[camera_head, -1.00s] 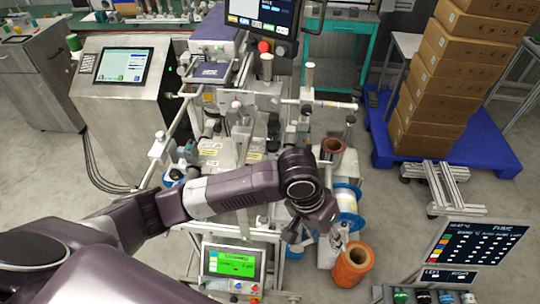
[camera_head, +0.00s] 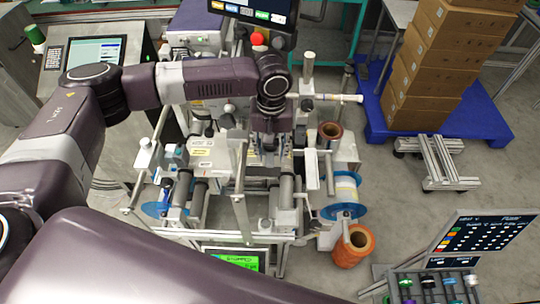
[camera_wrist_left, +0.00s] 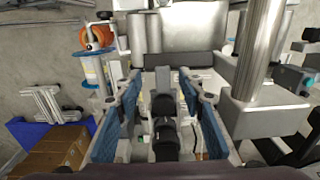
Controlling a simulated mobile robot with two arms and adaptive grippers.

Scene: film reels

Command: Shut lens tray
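My left gripper (camera_head: 270,155) points down over the middle of the film machine (camera_head: 215,155). In the left wrist view its blue-padded fingers (camera_wrist_left: 158,85) are spread apart, with no object pinched between them. A black cylindrical part (camera_wrist_left: 165,138) of the machine shows between the fingers; I cannot tell its distance from them. My arm and gripper hide part of the machine in the head view. My right gripper is out of view.
An orange spool (camera_head: 353,246) and a white spool with blue flanges (camera_head: 344,194) sit at the machine's right. Stacked cartons (camera_head: 440,65) stand on a blue pallet (camera_head: 480,112).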

